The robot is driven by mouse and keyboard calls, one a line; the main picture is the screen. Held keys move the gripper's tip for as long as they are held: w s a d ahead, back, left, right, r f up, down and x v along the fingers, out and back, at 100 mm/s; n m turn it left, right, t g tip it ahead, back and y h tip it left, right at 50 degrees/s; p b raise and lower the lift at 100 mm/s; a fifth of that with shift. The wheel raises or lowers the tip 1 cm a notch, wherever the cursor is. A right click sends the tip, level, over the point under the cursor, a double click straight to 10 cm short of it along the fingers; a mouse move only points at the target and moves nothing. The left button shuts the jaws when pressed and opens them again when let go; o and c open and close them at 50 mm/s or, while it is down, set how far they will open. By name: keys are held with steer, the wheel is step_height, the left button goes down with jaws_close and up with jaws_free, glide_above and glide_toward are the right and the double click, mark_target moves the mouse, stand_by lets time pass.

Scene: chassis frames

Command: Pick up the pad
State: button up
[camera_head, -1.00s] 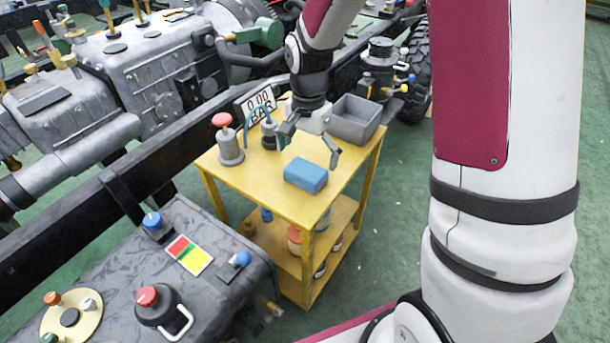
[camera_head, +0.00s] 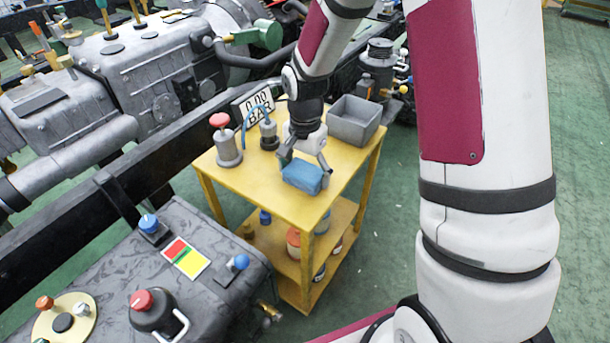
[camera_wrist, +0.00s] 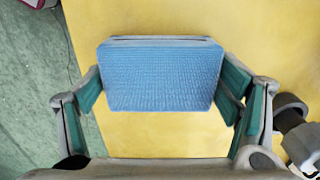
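The pad is a blue rectangular block (camera_head: 301,177) with a textured face. It lies on the yellow table top (camera_head: 262,190) near its front right edge. In the wrist view the pad (camera_wrist: 160,75) sits between the two fingers, with a small gap to the left finger; the right finger is very close to its side. My gripper (camera_wrist: 165,100) has its green-lined fingers spread around the pad. In the head view my gripper (camera_head: 304,168) is down at the pad from behind. The fingers are open, and I cannot tell whether the right one touches.
A grey open bin (camera_head: 355,122) stands behind the pad to the right. A red-topped grey cylinder (camera_head: 227,140) and a small pump-like part (camera_head: 268,132) stand to the left. The front left of the table top is clear.

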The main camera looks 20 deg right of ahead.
mark_target(305, 170)
steer(key=shift+r, duration=0.1)
steer(key=shift+c, duration=0.2)
steer(key=shift+r, duration=0.3)
step_height(305, 170, up, 3)
steer(key=shift+r+p, duration=0.1)
steer(key=shift+p, duration=0.5)
steer(key=s+d+p, duration=0.1)
steer(key=s+d, duration=0.2)
steer(key=s, duration=0.4)
steer(key=s+d+r, duration=0.1)
steer(key=s+d, duration=0.2)
steer(key=s, duration=0.4)
steer(key=shift+s+d+p, duration=0.3)
steer(key=shift+d+p, duration=0.05)
steer(key=shift+p, duration=0.05)
